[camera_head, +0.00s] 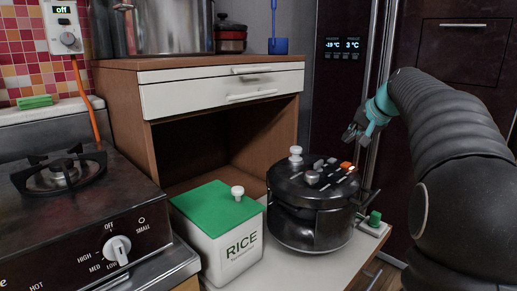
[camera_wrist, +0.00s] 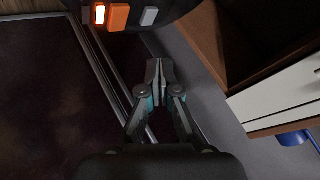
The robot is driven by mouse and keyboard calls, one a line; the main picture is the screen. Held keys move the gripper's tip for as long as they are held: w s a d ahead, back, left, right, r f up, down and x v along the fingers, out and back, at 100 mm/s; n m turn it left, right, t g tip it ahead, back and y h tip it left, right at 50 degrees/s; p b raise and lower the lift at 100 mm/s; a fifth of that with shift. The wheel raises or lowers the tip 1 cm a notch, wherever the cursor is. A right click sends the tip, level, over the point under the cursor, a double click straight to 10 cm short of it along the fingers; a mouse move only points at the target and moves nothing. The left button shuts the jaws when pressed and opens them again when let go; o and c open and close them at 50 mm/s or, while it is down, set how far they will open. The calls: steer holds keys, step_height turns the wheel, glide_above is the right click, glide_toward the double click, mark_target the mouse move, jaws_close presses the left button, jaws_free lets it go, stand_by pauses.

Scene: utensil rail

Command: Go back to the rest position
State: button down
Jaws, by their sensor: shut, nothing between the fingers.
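My gripper (camera_head: 359,133) is in the air just above and beyond the right side of the black rice cooker (camera_head: 311,222), close to the fridge front. In the wrist view my gripper (camera_wrist: 158,70) is shut, its fingertips together with nothing between them. The cooker's dark lid shows at the top of the wrist view, with an orange button (camera_wrist: 118,16) and a grey button (camera_wrist: 150,16). No contact between my gripper and the cooker can be seen.
A white rice box (camera_head: 232,250) with a green lid stands left of the cooker. A wooden cabinet (camera_head: 222,93) with white drawers is behind. A stove (camera_head: 75,210) is at the left. The dark fridge (camera_head: 343,75) stands behind my gripper. A blue object (camera_wrist: 294,138) shows at lower right in the wrist view.

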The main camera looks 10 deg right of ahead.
steer(key=shift+n+g, duration=0.5)
steer(key=shift+n, duration=0.1)
steer(key=s+a, duration=0.2)
steer(key=s+a+f, duration=0.1)
steer(key=s+a, duration=0.4)
steer(key=shift+s+a+f, duration=0.2)
steer(key=shift+a+f, duration=0.05)
steer(key=shift+a, duration=0.1)
steer(key=s+a+f+n, duration=0.1)
steer(key=s+a+f, duration=0.2)
steer(key=s+f, duration=0.3)
steer(key=s+a+f+n+g+h, duration=0.1)
steer(key=s+a+f, duration=0.3)
steer(key=s, duration=0.9)
steer(key=s+a+f+n+g+h, duration=0.1)
steer(key=s+a+f+n, duration=0.2)
steer(key=s+f, duration=0.5)
steer(key=shift+s+a+f, duration=0.2)
steer(key=shift+s+a, duration=0.35)
steer(key=shift+s, duration=0.55)
